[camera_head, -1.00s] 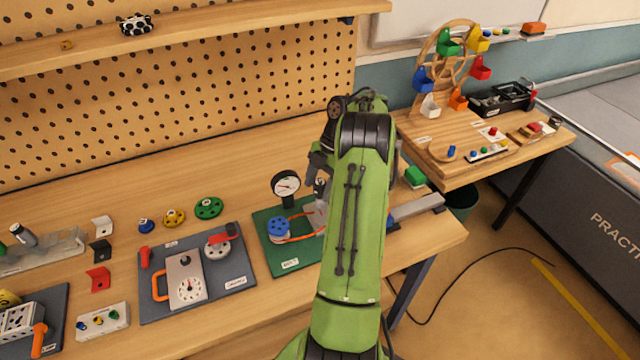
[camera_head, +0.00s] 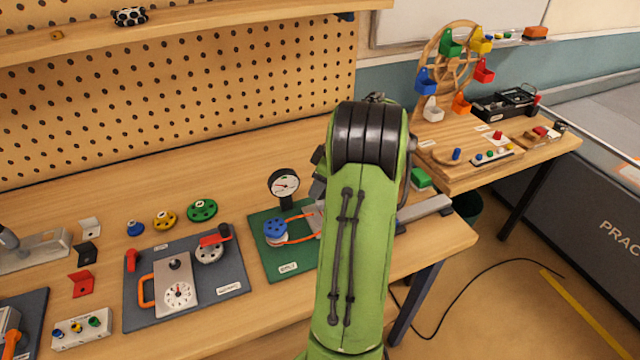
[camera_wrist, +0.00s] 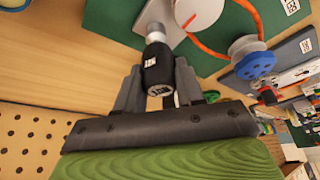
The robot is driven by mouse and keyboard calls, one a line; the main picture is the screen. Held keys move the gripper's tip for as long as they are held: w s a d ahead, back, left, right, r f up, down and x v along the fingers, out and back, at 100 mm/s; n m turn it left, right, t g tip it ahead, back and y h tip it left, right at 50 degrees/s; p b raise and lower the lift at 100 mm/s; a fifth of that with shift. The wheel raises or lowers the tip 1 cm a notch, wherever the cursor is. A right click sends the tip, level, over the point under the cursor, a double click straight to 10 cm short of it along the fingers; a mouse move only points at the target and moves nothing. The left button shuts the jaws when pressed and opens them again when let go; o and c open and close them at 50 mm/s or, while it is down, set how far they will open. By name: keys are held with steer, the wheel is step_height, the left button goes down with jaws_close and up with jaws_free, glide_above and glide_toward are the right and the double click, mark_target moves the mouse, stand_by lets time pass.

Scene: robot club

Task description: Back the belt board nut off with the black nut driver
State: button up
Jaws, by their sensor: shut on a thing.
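The green belt board (camera_head: 265,262) lies on the bench, left of my arm in the head view. It carries a blue pulley (camera_head: 275,228), an orange belt and a dial gauge (camera_head: 284,183). In the wrist view, the board (camera_wrist: 112,22) is at the top, with a grey plate (camera_wrist: 172,40) on it. My gripper (camera_wrist: 158,82) is shut on the black nut driver (camera_wrist: 157,68). The driver's silver end (camera_wrist: 155,32) points at the grey plate. The nut is not distinguishable; I cannot tell whether the driver touches it. My arm largely hides the gripper in the head view.
A dark board with an orange handle (camera_head: 145,291) lies to the left. Loose green, yellow and blue wheels (camera_head: 202,211) lie behind it. A grey bar (camera_head: 425,213) lies right of my arm, near the bench's end. A wooden wheel model (camera_head: 452,70) stands on the right-hand table.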

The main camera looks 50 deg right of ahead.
jaws_close()
steer(key=n+p, duration=0.1)
steer(key=n, duration=0.1)
steer(key=n+y+p, duration=0.1)
steer(key=n+p, duration=0.1)
steer(key=shift+g+y, duration=0.3)
steer(key=n+g+y+p, duration=0.1)
steer(key=n+p, duration=0.1)
steer(key=n, duration=0.2)
steer(key=shift+r, duration=0.1)
steer(key=shift+n+g+y+p, duration=0.4)
steer(key=shift+n+g+p, duration=0.4)
steer(key=shift+n+p, duration=1.15)
steer(key=shift+n+b, duration=0.35)
